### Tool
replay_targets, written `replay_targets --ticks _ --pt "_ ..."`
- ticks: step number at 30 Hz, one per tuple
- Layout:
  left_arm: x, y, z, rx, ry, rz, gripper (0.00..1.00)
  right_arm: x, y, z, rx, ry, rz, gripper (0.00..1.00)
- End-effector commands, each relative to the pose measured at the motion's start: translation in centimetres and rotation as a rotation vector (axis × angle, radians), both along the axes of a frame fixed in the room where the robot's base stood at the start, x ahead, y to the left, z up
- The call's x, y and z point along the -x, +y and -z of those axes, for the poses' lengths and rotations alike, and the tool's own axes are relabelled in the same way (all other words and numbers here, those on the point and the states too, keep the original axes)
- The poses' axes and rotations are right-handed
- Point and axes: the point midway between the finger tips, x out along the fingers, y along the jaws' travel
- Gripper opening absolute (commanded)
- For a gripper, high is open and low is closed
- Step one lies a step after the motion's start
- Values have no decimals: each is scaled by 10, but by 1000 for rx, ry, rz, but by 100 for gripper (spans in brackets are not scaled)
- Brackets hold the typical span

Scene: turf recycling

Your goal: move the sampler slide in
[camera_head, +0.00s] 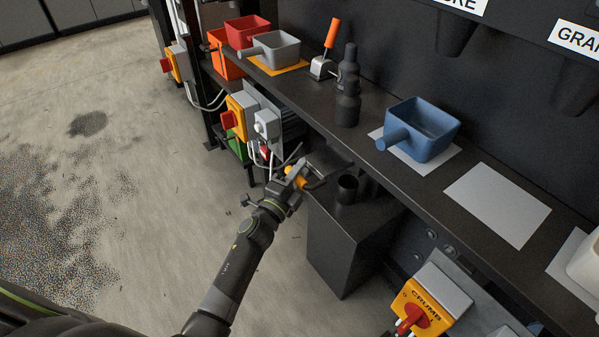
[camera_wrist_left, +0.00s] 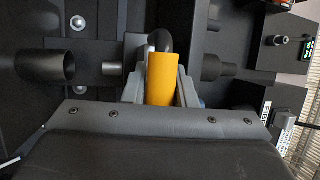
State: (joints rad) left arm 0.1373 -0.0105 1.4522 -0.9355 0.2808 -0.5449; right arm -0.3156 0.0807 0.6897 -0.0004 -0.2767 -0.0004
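The sampler slide's yellow handle (camera_head: 293,176) shows below the shelf edge, beside the dark machine body. In the left wrist view the yellow handle (camera_wrist_left: 162,80) is upright in the picture, with a dark curved bar at its top. My left gripper (camera_head: 302,180) is at the handle. In the left wrist view its grey fingers (camera_wrist_left: 162,92) lie close along both sides of the handle and appear shut on it. The rest of the slide is mostly hidden by the gripper and the machine. My right gripper is not in view.
A dark cabinet (camera_head: 342,245) with a short black pipe (camera_head: 347,188) stands right of the gripper. Red-and-yellow switch boxes (camera_head: 238,117) and cables are behind it. The shelf above holds a blue scoop (camera_head: 420,130), a grey scoop (camera_head: 276,50) and a black bottle (camera_head: 348,88). The floor at left is open.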

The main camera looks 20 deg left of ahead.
Motion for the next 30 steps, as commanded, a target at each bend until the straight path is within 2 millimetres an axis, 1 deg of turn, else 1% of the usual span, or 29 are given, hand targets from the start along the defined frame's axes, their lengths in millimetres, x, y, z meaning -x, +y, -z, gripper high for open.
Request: replay_targets --ticks 1,5,6,11,14,17,20,24,27,30 --pt "0 0 0 0 0 0 18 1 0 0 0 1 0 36" --pt "0 0 0 0 0 0 1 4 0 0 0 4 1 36" --pt "0 0 0 0 0 0 0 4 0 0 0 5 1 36" --pt "0 0 0 0 0 0 0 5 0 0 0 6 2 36" --pt "-6 -5 1 1 -1 0 0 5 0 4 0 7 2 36" --pt "-21 -16 3 3 -2 1 0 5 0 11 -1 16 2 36" --pt "-38 -30 3 3 -2 1 0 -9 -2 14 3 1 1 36" --pt "-57 -44 4 1 -2 1 0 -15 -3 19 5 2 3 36" --pt "-64 -50 2 0 -1 1 0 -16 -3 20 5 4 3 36" --pt "-66 -52 1 -1 1 1 0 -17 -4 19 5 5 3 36"
